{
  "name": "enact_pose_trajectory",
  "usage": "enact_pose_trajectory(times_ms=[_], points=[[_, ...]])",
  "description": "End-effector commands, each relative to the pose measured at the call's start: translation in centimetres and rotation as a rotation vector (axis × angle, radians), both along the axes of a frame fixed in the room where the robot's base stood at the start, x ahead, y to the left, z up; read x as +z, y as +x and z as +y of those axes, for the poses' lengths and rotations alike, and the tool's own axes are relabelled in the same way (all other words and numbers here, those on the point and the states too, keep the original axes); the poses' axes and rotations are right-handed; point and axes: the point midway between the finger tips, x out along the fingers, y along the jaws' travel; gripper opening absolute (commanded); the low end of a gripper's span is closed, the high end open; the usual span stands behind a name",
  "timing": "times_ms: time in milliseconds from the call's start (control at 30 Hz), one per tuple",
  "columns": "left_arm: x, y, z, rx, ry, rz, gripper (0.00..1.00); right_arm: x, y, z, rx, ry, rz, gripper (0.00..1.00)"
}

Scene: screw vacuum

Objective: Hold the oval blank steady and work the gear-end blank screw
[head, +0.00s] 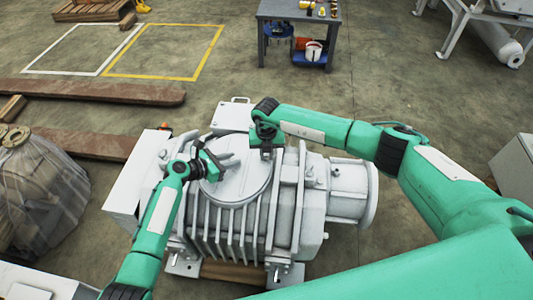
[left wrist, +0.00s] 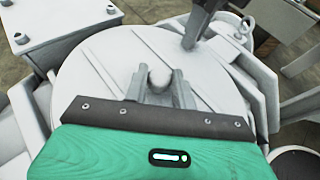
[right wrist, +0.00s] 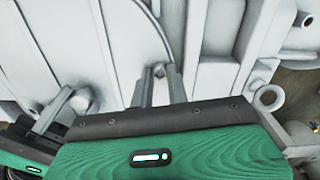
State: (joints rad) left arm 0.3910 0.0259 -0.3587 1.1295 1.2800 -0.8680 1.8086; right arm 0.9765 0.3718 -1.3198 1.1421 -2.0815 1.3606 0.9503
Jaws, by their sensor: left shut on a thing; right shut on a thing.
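The oval blank is a pale round-looking cover (head: 240,185) on top of the grey-white vacuum pump; it fills the middle of the left wrist view (left wrist: 110,70). My left gripper (head: 226,160) is over the cover, its fingers closed on a small rounded knob (left wrist: 158,77) standing on it. My right gripper (head: 267,155) points down at the pump just right of the cover. In the right wrist view its fingers are closed around a small screw (right wrist: 158,71), mostly hidden between them. I take this for the gear-end blank screw.
The ribbed pump body (head: 235,225) has brackets and bolts around the cover. A flanged cylinder (head: 350,190) sticks out at its right. A wrapped load (head: 40,190) and wooden beams (head: 90,92) lie left. A workbench (head: 300,12) stands behind, with open floor between.

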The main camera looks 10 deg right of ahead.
Motion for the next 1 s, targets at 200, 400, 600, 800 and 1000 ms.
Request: enact_pose_trajectory(times_ms=[200,400,600,800,1000], points=[[-0.51,-0.21,0.16,-0.001,0.008,0.005,0.0,0.18,0.13,-0.01,-0.205,0.001,-0.002,0.0],[-0.56,-0.24,0.17,-0.001,0.008,0.006,0.0,0.19,0.15,-0.01,-0.395,0.002,-0.003,0.0],[-0.59,-0.26,0.17,-0.002,0.008,0.007,0.0,0.21,0.15,0.0,-0.58,0.002,-0.003,0.0],[-0.63,-0.28,0.18,-0.002,0.008,0.008,0.0,0.22,0.16,-0.02,-0.74,0.002,-0.003,0.0],[-0.67,-0.29,0.19,-0.002,0.008,0.008,0.0,0.2,0.15,-0.04,-0.858,0.002,-0.003,0.0]])
